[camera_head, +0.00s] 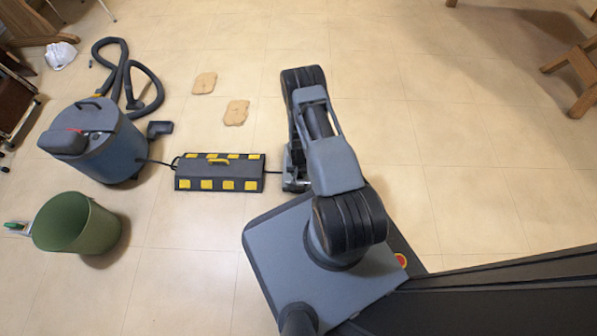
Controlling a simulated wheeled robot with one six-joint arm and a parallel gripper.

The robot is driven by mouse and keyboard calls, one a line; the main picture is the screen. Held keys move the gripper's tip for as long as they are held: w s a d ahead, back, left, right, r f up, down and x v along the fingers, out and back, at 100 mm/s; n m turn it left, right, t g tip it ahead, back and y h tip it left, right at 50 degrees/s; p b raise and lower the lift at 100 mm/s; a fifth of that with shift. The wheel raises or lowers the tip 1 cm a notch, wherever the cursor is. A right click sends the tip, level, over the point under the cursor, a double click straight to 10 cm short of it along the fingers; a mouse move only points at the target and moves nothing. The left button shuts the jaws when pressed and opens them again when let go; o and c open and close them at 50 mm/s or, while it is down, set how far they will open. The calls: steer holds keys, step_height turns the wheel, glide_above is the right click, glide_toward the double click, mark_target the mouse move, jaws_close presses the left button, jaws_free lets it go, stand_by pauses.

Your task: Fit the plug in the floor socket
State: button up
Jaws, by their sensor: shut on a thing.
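My gripper (294,183) is low at the floor, just right of the cable ramp, and partly hidden by my arm. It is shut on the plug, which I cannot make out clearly. The black cable (273,173) runs from the ramp's right end to my gripper. On the ramp's other side, it leads to the grey-blue vacuum cleaner (112,152). The floor socket cannot be made out; my arm and base cover the floor around my gripper.
The black and yellow cable ramp (219,172) lies left of my gripper. A green bucket (75,224), a coiled hose (128,78) and two tan flat pieces (236,113) (204,83) lie around it. Wooden furniture legs (578,72) stand at far right. The floor at right is clear.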

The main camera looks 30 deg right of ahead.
steer(key=o, duration=1.5)
steer(key=shift+r, duration=0.15)
steer(key=shift+r+p, duration=2.9)
steer(key=shift+r, duration=0.5)
